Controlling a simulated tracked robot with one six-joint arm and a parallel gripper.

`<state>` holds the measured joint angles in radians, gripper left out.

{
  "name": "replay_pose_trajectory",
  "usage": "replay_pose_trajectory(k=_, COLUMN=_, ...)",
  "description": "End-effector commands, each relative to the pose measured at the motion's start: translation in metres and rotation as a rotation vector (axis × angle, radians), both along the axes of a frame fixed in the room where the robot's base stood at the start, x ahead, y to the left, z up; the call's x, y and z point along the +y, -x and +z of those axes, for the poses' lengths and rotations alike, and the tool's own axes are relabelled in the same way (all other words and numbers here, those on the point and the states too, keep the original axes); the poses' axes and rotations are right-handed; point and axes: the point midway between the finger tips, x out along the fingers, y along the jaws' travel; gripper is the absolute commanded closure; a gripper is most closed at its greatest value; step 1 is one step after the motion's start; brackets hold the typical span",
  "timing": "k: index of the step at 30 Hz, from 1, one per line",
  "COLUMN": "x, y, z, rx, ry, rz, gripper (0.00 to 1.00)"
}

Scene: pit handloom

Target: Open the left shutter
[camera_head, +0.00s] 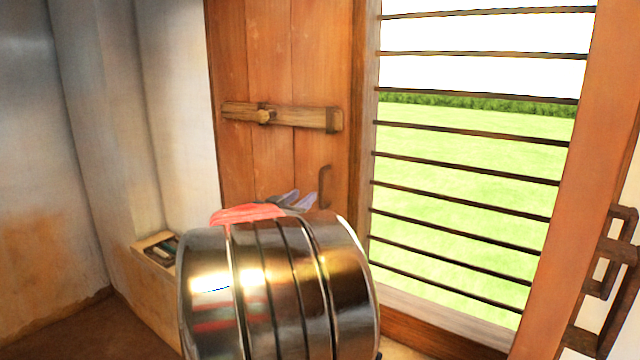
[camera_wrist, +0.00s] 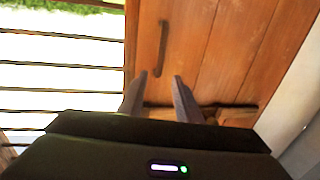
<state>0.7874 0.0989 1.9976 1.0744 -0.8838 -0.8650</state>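The left shutter (camera_head: 270,60) is an upright panel of orange-brown planks, left of the barred opening. A dark, thin pull handle (camera_head: 324,187) sits low near its right edge. A wooden bar (camera_head: 290,115) lies across the planks above the handle. In the wrist view the shutter (camera_wrist: 230,50) fills the right side, with the handle (camera_wrist: 161,48) straight beyond my fingertips. My gripper (camera_wrist: 160,75) is open, its two grey fingers apart with nothing between them. In the head view my gripper (camera_head: 295,200) is partly hidden by my arm, left of the handle; contact cannot be told.
Dark horizontal bars (camera_head: 465,165) cross the window, with grass outside. An orange wooden panel or post (camera_head: 565,160) with dark metal fittings (camera_head: 610,265) stands at the right. A small tray with dark items (camera_head: 155,245) sits by the left wall. My arm blocks the lower middle.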

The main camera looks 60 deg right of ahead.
Motion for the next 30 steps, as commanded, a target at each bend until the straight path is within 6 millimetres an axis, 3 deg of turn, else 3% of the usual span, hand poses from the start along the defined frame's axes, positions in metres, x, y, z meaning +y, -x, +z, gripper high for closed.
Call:
replay_pose_trajectory(k=21, x=-0.102, y=-0.003, z=0.0, rx=0.0, ry=0.0, rz=-0.001, gripper=0.69)
replay_pose_trajectory(k=30, x=-0.129, y=-0.005, z=0.0, rx=-0.001, ry=-0.001, rz=0.001, gripper=0.69)
